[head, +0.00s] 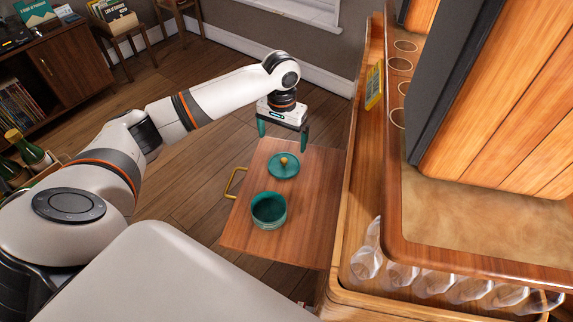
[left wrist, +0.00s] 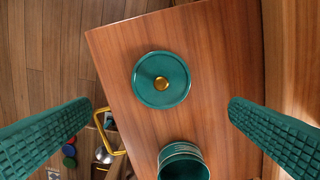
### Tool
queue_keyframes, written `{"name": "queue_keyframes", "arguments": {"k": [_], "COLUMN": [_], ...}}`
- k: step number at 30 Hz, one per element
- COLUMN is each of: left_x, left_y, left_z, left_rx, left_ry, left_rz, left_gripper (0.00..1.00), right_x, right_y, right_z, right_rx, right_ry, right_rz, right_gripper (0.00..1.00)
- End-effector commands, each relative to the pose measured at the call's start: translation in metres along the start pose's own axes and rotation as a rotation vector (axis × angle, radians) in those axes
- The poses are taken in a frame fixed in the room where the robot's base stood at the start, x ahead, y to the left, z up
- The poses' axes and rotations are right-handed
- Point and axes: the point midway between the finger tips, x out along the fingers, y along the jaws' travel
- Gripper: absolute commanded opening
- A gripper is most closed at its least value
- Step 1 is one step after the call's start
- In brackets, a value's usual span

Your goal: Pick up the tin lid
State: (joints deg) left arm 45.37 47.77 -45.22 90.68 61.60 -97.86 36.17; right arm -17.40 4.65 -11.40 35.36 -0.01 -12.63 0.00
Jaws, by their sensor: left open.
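In the left wrist view the lid (left wrist: 161,80) lies between and beyond my two fingers. The open teal tin (head: 268,211) stands apart from the lid, nearer to me; part of it shows at the bottom of the left wrist view (left wrist: 183,162). My left gripper (head: 283,139) is open and empty, pointing down above the far end of the board. My right gripper is not in view.
A wooden cabinet (head: 345,215) with a row of clear glasses (head: 400,275) stands close on the right. A gold handle (head: 235,183) sticks out at the board's left edge. Bottles (head: 28,150) stand at far left. Bare board surrounds the lid.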

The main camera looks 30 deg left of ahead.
Motion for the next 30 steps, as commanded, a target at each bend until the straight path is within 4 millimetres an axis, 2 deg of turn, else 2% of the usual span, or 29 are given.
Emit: {"name": "queue_keyframes", "arguments": {"k": [1,6,13,21,30], "left_x": [0.011,0.038,0.055,0.093,0.100], "left_y": [0.000,0.000,-0.001,-0.002,-0.002], "left_z": [-0.001,-0.001,0.001,0.004,0.004], "left_rx": [0.000,0.000,0.000,0.000,0.002], "left_ry": [0.005,0.004,0.002,0.003,0.001], "left_rz": [0.002,0.001,0.000,0.001,0.001], "left_gripper": [1.00,1.00,1.00,1.00,1.00], "right_x": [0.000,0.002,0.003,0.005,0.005], "right_y": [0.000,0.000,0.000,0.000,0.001], "right_z": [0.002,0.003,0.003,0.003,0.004], "right_rx": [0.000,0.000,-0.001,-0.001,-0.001], "right_ry": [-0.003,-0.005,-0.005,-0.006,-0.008], "right_rz": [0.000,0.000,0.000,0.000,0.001], "right_gripper": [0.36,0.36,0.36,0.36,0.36]}}
